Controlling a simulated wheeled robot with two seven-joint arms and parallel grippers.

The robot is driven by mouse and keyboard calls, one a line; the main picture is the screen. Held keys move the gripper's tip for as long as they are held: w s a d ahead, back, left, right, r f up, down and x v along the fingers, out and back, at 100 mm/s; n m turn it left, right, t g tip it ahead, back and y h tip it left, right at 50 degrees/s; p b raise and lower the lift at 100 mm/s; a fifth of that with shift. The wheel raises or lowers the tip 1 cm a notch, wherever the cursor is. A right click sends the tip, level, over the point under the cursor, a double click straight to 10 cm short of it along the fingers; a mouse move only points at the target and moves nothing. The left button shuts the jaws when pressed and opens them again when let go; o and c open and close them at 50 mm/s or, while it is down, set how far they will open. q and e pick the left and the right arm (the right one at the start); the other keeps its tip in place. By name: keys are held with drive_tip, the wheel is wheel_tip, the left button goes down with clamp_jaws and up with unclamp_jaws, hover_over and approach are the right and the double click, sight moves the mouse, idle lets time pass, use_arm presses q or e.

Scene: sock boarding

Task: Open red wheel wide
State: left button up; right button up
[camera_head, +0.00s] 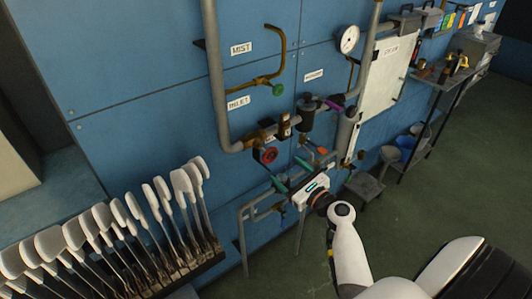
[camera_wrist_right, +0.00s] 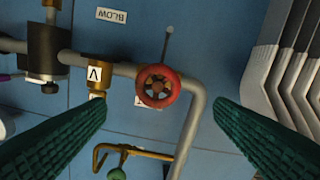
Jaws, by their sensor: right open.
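The red wheel (camera_head: 269,155) is a small handwheel on the grey pipe below the INLET label in the head view. In the right wrist view the red wheel (camera_wrist_right: 158,86) is nearly face-on, with a dark hub and spokes. My right gripper (camera_head: 291,175) is open, just below and right of the wheel in the head view. Its green ribbed fingers (camera_wrist_right: 160,104) stand wide apart on either side of the wheel in the wrist view, with clear gaps and no contact seen. My left gripper is not in view.
A brass valve (camera_wrist_right: 96,72) and a dark cylinder (camera_head: 305,112) sit on the pipe beside the wheel. A green wheel (camera_head: 278,90) hangs on the brass pipe above. A rack of white boards (camera_head: 130,222) stands at left. Open floor lies at right.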

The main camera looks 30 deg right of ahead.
sight(272, 157)
drive_tip(key=w, duration=0.5)
drive_tip(key=w+p, duration=0.1)
drive_tip(key=w, duration=0.4)
drive_tip(key=shift+w+a+f, duration=0.15)
drive_tip(key=shift+w+a, duration=0.05)
drive_tip(key=shift+w, duration=0.2)
drive_tip(key=c, duration=1)
